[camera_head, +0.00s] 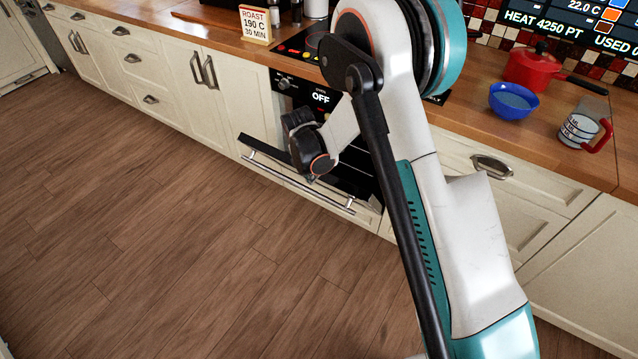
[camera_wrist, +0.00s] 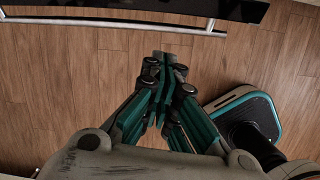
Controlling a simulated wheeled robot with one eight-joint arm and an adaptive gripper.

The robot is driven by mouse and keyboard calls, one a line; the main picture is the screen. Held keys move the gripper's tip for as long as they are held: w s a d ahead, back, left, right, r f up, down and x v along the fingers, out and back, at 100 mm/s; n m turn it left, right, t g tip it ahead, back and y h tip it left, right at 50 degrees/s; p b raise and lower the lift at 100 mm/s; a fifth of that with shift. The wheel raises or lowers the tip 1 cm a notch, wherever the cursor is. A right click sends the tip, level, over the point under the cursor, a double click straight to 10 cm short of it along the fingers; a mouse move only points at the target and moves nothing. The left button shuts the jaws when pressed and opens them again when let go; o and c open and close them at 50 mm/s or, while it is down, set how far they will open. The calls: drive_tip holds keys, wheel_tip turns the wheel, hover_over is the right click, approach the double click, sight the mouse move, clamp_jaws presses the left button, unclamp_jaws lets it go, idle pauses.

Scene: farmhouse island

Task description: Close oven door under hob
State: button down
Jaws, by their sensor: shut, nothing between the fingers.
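The oven door (camera_head: 270,168) hangs open below the hob, tilted out and down from the dark oven front. Its long metal handle (camera_head: 300,186) runs along the outer edge. In the wrist view the door's dark edge (camera_wrist: 215,8) and the handle (camera_wrist: 110,23) cross the top. My gripper (camera_wrist: 166,62) is shut and empty. In that view its fingertips show against the floor, just below the handle and apart from it in the picture. In the head view my wrist covers part of the door, and I cannot make out the fingers.
The oven panel (camera_head: 312,96) reads OFF. The hob (camera_head: 302,45) is partly behind my arm. A red pot (camera_head: 535,70), blue bowl (camera_head: 513,101) and mug (camera_head: 577,131) stand on the right counter. A sign (camera_head: 255,24) stands left of the hob. The wooden floor (camera_head: 150,220) is clear.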

wheel_tip(320, 180, down, 13)
drive_tip(key=w+n+b, duration=0.2)
drive_tip(key=b, duration=0.2)
drive_tip(key=shift+w+d+r+b, duration=0.3)
drive_tip(key=shift+w+d+r, duration=0.1)
drive_tip(key=shift+w+d, duration=0.25)
drive_tip(key=shift+w+d+r+b, duration=0.3)
drive_tip(key=shift+w+d+r, duration=0.1)
drive_tip(key=shift+w+d, duration=0.25)
